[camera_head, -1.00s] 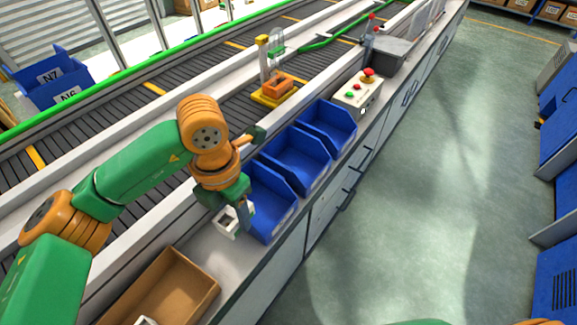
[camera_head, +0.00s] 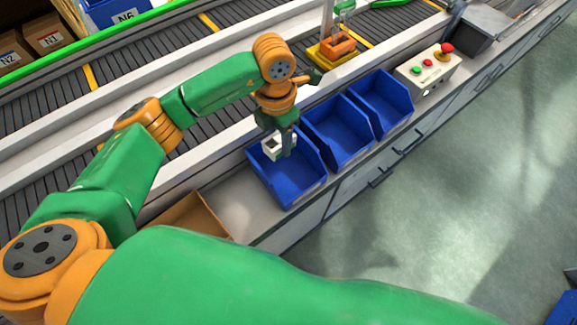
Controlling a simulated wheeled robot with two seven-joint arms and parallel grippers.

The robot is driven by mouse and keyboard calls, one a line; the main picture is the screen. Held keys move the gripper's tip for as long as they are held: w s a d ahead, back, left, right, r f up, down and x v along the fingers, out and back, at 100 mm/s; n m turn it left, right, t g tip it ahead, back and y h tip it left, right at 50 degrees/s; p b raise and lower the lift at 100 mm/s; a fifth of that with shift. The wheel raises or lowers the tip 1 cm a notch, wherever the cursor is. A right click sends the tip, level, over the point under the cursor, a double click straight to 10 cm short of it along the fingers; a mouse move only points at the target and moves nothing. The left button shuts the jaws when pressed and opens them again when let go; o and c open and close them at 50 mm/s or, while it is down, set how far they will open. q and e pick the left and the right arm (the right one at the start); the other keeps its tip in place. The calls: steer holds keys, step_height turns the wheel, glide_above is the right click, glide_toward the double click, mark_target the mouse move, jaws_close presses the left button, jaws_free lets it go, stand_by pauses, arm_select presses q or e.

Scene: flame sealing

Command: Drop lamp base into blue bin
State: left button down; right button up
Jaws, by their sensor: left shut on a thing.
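My left gripper (camera_head: 286,148) is shut on the lamp base (camera_head: 272,148), a small white piece. The gripper points down and holds the piece over the nearest blue bin (camera_head: 292,192), near its back edge. Part of the lamp base is hidden by the gripper fingers. Two more blue bins stand beside it in a row, a middle bin (camera_head: 340,150) and a far bin (camera_head: 384,118). My right gripper is not in view.
A cardboard box (camera_head: 190,222) sits on the counter before the bins, partly hidden by my green arm. A control box with buttons (camera_head: 428,72) stands past the bins. A yellow fixture with an orange part (camera_head: 338,46) is by the conveyor (camera_head: 215,100). Open floor lies to the right.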

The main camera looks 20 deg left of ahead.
arm_select(q)
steer(key=shift+c, duration=1.2)
jaws_free()
steer(key=shift+s+r, duration=0.1)
steer(key=shift+r, duration=0.05)
step_height(320, 180, up, 6)
steer(key=shift+b, duration=0.6)
steer(key=shift+r, duration=0.55)
